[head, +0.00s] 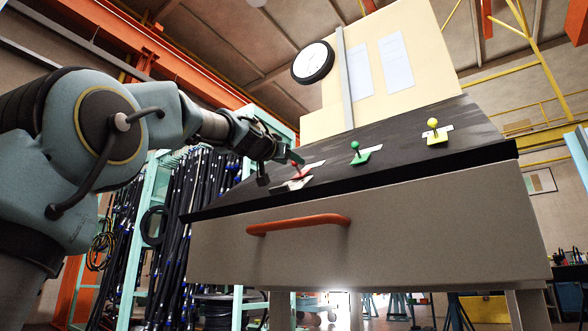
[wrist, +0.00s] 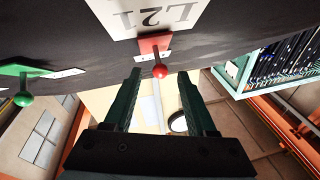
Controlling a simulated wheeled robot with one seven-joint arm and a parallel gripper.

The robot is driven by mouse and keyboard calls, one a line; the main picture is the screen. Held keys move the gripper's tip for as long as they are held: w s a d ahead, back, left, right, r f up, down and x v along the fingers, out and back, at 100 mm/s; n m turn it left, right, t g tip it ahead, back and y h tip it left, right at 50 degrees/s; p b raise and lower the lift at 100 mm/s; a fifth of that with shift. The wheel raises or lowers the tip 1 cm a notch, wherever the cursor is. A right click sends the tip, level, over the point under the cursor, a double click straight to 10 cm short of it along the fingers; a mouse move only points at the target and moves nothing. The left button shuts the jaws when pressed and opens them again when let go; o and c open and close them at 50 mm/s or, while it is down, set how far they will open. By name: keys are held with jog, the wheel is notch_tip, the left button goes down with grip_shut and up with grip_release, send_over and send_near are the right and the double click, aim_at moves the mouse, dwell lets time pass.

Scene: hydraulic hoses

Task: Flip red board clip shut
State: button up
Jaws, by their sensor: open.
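The red board clip (head: 299,172) is on the dark sloped board, at its left part. In the wrist view the red clip (wrist: 154,45) has a flat red plate and a red ball knob (wrist: 160,71). My gripper (head: 282,169) is at the board's left side, close to the red clip. In the wrist view my gripper (wrist: 160,76) is open, its two dark fingers apart, with the red knob appearing between the fingertips. I cannot tell whether either finger touches it. A white label marked L21 (wrist: 165,12) lies at the clip.
A green clip (head: 358,155) and a yellow clip (head: 433,130) sit further right on the dark board (head: 395,165). Below is a grey drawer front with an orange handle (head: 298,224). A cream back panel (head: 395,70) with a round gauge (head: 313,62) rises behind. Hoses (head: 185,220) hang at left.

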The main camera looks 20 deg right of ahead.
jog(key=b+v, duration=0.3)
jog(key=v, duration=0.4)
jog(key=shift+a, duration=0.15)
jog(key=shift+s+f, duration=0.1)
